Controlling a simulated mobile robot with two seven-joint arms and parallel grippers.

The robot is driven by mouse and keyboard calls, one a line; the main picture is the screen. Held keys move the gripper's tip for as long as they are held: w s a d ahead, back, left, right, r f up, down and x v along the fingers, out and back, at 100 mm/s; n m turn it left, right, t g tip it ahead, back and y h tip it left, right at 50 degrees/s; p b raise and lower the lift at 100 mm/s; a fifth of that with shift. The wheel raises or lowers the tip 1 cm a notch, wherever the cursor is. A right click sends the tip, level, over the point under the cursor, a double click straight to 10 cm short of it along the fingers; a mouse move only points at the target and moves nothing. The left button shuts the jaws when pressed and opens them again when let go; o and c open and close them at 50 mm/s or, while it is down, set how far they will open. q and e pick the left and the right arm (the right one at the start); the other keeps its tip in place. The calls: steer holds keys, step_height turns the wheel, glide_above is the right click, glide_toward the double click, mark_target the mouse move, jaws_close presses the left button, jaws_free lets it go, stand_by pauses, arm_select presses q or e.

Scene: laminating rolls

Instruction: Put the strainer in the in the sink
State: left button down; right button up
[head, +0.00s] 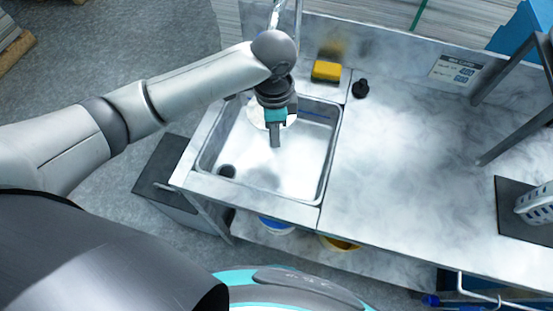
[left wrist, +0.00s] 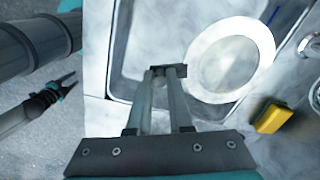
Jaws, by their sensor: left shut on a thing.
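The strainer shows in the head view as a pale round disc (head: 257,113) partly hidden behind my left gripper. In the left wrist view, it is a white-rimmed disc (left wrist: 230,60) with a greyish middle, over the far part of the sink. The metal sink (head: 312,185) is a rectangular basin; part of its inside shows in the left wrist view (left wrist: 150,25). My left gripper (head: 275,142) is above the basin, shut. Its fingertips (left wrist: 168,72) meet close beside the strainer's rim; their exact contact is hard to make out.
A yellow sponge (head: 326,71) and a small black item (head: 360,89) stand behind the sink's right corner. A faucet (left wrist: 312,45) is at the back edge. The counter (head: 400,170) right of the sink is mostly clear.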

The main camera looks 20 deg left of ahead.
arm_select(q)
step_height(320, 180, down, 15)
steer(key=b, duration=0.3)
steer(key=shift+r, duration=0.2)
steer(key=c, duration=1.3)
jaws_free()
steer(key=shift+f, duration=0.1)
steer(key=o, duration=0.5)
step_height(320, 180, up, 12)
steer(key=p, duration=0.3)
steer(key=shift+r, duration=0.2)
